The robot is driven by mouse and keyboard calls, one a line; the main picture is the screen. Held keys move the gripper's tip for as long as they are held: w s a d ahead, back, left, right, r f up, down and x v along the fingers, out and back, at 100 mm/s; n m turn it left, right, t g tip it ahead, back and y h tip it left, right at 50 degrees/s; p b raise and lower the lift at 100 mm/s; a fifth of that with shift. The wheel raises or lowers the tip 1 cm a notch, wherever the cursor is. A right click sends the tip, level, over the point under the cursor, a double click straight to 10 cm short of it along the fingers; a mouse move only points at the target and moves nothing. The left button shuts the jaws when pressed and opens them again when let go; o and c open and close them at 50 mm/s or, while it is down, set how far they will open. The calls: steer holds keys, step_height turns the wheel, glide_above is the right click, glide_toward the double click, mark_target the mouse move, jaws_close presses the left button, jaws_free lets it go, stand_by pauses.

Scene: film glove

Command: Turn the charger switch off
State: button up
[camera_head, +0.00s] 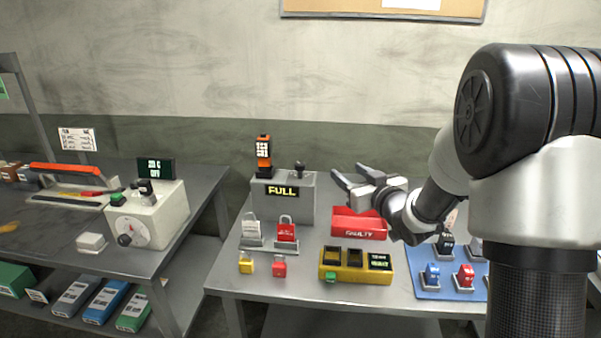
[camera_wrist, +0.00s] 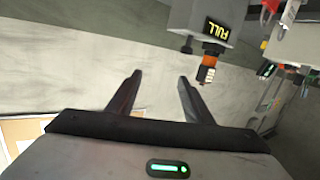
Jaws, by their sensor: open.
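The grey charger box (camera_head: 304,205) stands at the back left of the right table, its display reading FULL. A black switch knob (camera_head: 299,167) sticks up from its top at the right. An orange-and-black device (camera_head: 263,150) stands upright on the top left. In the wrist view the charger (camera_wrist: 180,12) shows upside down at the top, with the switch knob (camera_wrist: 187,46) and the device (camera_wrist: 208,62) below it. My gripper (camera_head: 351,174) is open and empty, to the right of the charger and apart from it. Its open fingers also show in the wrist view (camera_wrist: 159,78). I cannot tell the switch's position.
A red FAULTY bin (camera_head: 360,226) lies below my gripper. Two padlock stands (camera_head: 249,242) are before the charger. A yellow tester (camera_head: 342,267) and blue mat (camera_head: 432,291) are at the front. A white dial box (camera_head: 160,208) is on the left table.

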mark_target(303, 167)
steer(key=a+f+n+y+b, duration=0.1)
steer(key=a+f+y, duration=0.3)
steer(key=f, duration=0.2)
steer(key=p+x, duration=0.1)
steer(key=x, duration=1.6)
steer(key=shift+w, duration=0.1)
